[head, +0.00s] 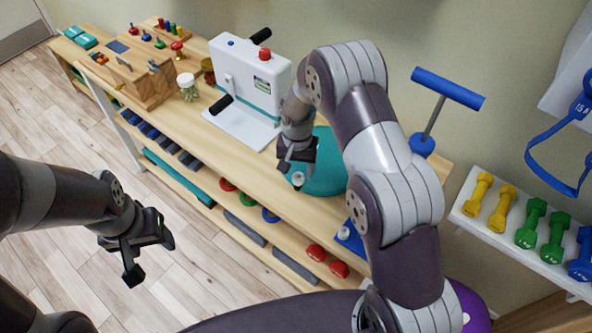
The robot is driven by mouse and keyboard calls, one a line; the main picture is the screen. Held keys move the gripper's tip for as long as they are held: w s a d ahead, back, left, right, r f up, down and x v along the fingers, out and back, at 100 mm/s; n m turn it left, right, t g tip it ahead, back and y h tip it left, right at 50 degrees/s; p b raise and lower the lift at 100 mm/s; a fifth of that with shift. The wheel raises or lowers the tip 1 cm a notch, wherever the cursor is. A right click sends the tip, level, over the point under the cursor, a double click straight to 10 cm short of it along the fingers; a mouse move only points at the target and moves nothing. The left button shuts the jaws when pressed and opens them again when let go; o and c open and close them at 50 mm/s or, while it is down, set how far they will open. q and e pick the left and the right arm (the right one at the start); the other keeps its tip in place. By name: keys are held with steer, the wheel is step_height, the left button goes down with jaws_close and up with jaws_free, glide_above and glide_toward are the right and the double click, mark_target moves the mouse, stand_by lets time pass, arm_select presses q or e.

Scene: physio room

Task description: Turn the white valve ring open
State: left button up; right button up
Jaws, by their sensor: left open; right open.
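A small white round piece, which looks like the valve ring (298,180), shows at the left edge of a teal rounded object (327,172) on the wooden bench. My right gripper (297,168) is open, just above the white piece, with its fingers pointing down. I cannot tell whether the fingers touch it. My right arm hides part of the teal object. My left gripper (148,259) is open and empty, over the floor in front of the bench.
A white machine (250,82) with black handles and a red knob stands left of the teal object. A blue T-shaped handle (447,88) rises behind on the right. A jar (188,87) and wooden box (141,82) stand further left. Dumbbells (530,223) lie on a right-hand shelf.

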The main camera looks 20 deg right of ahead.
mark_target(299, 174)
step_height(299, 174, down, 3)
steer(key=shift+d+r, duration=0.15)
steer(key=shift+s+f, duration=0.2)
arm_select(q)
steer(key=shift+s+d+r, duration=0.2)
steer(key=shift+r, duration=0.15)
steer(key=shift+w, duration=0.1)
arm_select(e)
steer(key=shift+w+f, duration=0.1)
steer(key=shift+w, duration=0.05)
steer(key=c, duration=1)
steer(key=shift+n, duration=0.8)
arm_select(q)
steer(key=shift+f, duration=0.1)
arm_select(e)
steer(key=o, duration=1)
